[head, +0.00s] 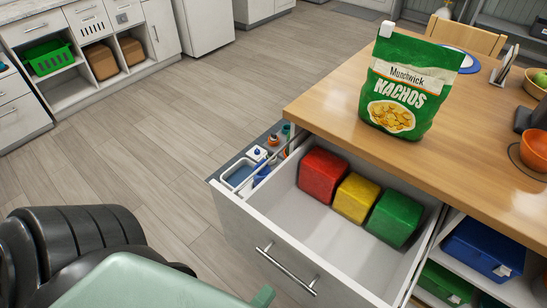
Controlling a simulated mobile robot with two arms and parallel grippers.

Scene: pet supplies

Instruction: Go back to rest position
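My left arm comes in at the bottom left, with a black ribbed sleeve and a pale green link. My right gripper is not in view. A green Munchwick Nachos bag (404,88) stands upright on the wooden counter (465,165), apart from my arm. The open drawer (310,228) holds a red box (322,175), a yellow box (355,198) and a green box (394,217).
A grey tray (239,176) with small items lies beyond the drawer. Blue (484,250) and green (446,284) bins sit on shelves below the counter. An orange bowl (535,150) is at the right edge. Wooden floor (160,135) is clear between the drawer and far cabinets.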

